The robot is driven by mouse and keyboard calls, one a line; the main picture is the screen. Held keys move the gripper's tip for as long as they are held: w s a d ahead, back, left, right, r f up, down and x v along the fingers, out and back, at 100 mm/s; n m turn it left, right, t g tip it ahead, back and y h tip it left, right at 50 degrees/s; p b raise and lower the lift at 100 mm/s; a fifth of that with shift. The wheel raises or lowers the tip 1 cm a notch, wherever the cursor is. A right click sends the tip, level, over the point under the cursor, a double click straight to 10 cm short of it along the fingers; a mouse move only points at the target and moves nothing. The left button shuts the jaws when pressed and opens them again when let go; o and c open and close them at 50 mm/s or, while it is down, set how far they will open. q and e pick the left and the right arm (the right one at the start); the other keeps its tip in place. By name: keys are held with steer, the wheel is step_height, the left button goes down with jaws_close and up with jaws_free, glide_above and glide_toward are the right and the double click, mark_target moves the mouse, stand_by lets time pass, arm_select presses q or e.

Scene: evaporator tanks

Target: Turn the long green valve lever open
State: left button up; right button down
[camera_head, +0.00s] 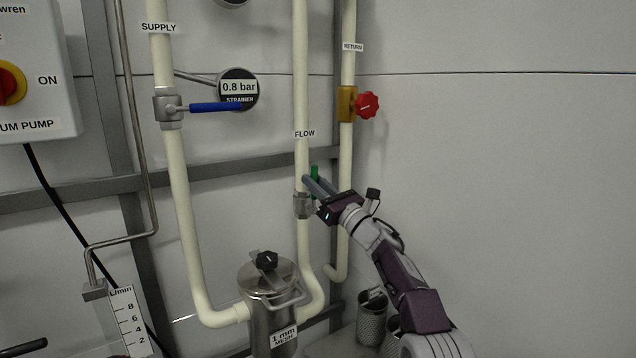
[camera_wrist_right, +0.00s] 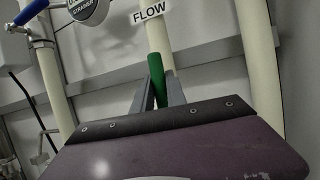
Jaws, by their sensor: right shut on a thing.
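The green valve lever (camera_head: 315,171) stands close beside the cream FLOW pipe (camera_head: 301,80), above the grey valve body (camera_head: 303,205). My right gripper (camera_head: 314,186) reaches in from the lower right and is shut on the lever. In the right wrist view the lever (camera_wrist_right: 157,75) stands nearly upright between the two grey fingers of the right gripper (camera_wrist_right: 159,95). The lever's lower part is hidden behind the gripper. My left gripper is not in view.
A blue lever (camera_head: 215,107) lies across the SUPPLY pipe (camera_head: 163,55) at left. A red knob (camera_head: 367,105) sits on the RETURN pipe (camera_head: 348,70). A steel strainer pot (camera_head: 272,310) stands below. The wall at right is clear.

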steer(key=shift+a+f+n, duration=0.1)
steer(key=shift+a+n, duration=0.05)
steer(key=shift+n, duration=0.15)
steer(key=c, duration=1.3)
jaws_free()
steer(key=shift+s, duration=0.1)
steer(key=shift+c, duration=0.2)
steer(key=b+v, duration=0.7)
steer(key=v, duration=0.2)
